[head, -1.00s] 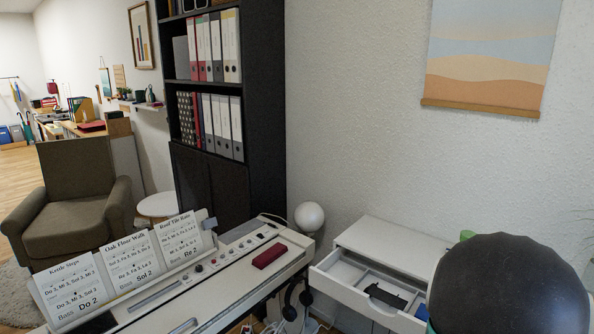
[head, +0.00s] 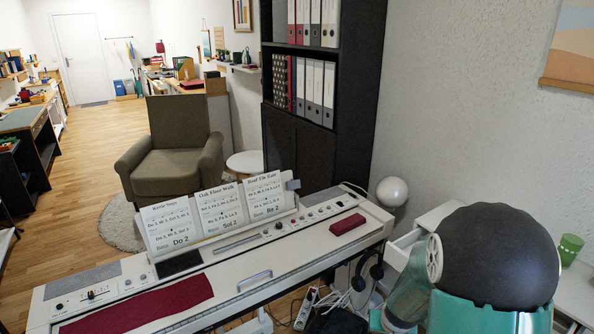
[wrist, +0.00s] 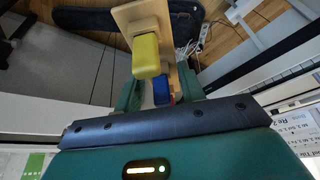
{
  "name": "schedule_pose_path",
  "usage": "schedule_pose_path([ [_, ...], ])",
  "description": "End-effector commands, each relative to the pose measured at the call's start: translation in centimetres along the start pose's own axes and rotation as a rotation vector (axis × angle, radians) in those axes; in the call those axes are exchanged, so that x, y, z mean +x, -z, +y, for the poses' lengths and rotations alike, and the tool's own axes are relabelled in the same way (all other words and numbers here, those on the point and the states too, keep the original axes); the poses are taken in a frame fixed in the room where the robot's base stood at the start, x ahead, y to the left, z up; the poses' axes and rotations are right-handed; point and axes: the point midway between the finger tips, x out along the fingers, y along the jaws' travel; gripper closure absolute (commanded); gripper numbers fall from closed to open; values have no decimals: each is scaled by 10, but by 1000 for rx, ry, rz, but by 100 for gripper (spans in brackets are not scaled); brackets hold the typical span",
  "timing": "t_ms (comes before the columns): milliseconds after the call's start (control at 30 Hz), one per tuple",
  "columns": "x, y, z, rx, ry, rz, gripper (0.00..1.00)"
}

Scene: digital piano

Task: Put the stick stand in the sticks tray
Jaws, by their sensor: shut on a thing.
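In the wrist view, my gripper (wrist: 160,88) has its green fingers shut on a light wooden piece (wrist: 127,14), which looks like the stick stand. A yellow rounded block (wrist: 146,55) and a blue block (wrist: 161,92) show against the wood. The lower part of the held piece is hidden by my gripper's dark front edge. My gripper is not visible in the head view, where my arm fills the lower right. I cannot make out the sticks tray in either current view.
The digital piano (head: 230,265) crosses the foreground, with song cards (head: 218,208) and a red block (head: 347,224) on it. A white drawer cabinet (head: 438,212) is partly hidden behind my arm. A green cup (head: 569,248) stands at right. Open wooden floor (head: 75,175) lies at left.

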Motion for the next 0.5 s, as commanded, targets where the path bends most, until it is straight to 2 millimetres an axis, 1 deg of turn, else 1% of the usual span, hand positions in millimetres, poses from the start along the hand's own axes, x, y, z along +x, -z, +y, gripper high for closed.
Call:
schedule_pose_path([
  [33, 7, 3, -16, -31, 13, -1, 97],
  [200, 26, 9, -59, -110, 46, -1, 97],
  [300, 35, 13, -80, -149, 62, 0, 97],
  [500, 48, 18, -111, -206, 86, 0, 97],
])
